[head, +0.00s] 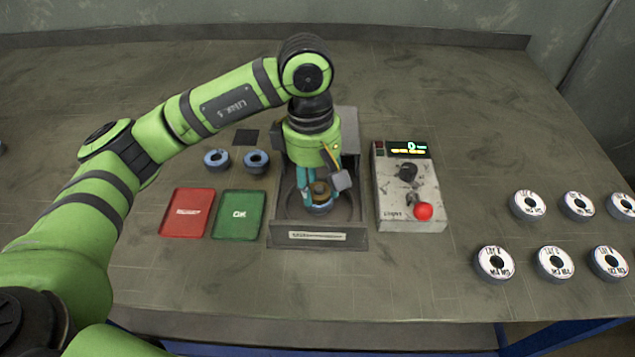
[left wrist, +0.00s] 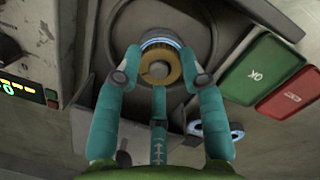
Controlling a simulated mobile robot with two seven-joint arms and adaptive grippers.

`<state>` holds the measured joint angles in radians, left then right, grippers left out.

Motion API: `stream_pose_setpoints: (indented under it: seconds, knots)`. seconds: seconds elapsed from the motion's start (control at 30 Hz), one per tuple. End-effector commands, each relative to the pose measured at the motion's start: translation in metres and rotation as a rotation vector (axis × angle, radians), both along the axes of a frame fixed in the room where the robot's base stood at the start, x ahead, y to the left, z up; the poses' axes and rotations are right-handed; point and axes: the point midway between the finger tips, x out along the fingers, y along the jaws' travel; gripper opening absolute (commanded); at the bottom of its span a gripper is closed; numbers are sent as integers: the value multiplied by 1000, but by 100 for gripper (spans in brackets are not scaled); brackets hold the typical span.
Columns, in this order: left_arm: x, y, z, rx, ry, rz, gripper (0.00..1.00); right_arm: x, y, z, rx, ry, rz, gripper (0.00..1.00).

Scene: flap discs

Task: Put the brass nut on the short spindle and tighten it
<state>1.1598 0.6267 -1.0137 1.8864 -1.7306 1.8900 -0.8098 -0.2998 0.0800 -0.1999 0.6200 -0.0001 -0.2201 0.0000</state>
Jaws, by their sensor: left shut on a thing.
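My left gripper (head: 318,192) points down over the machine's round recess, its teal fingers shut on the brass nut (head: 320,187). In the left wrist view the nut (left wrist: 172,76) is a brass ring between the fingertips (left wrist: 161,77). A dull round end, seemingly the short spindle (left wrist: 158,69), shows in its hole. I cannot tell whether the nut is threaded on it or just above it. A blue-grey ring (left wrist: 162,43) shows directly beyond the nut, low in the recess (head: 348,212). My right gripper is not in view.
A control box (head: 408,195) with a red knob (head: 424,211) and lit display stands right of the machine. Red (head: 187,213) and green (head: 239,214) trays and two blue-grey rings (head: 216,158) (head: 256,161) lie left. Several white-labelled discs (head: 555,263) sit at the right.

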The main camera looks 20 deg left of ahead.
Motion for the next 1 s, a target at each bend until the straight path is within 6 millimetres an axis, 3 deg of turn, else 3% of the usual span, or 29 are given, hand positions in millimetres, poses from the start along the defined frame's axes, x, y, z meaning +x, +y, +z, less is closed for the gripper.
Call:
stream_pose_setpoints:
  seconds: [0.1,0.5,0.87,0.9,0.97,1.0]
  knots:
    - [-1,-1,-8,2,6,-75,4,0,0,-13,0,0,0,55]
    - [-1,-1,-9,2,9,-436,4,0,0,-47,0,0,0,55]
    - [-1,-2,-6,1,11,-532,4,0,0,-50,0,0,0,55]
    - [-1,-2,-6,1,11,-531,44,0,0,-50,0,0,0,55]
    - [-1,-2,-6,1,11,-531,68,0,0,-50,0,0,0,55]
    - [-1,-2,-5,1,10,-530,68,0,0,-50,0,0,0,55]
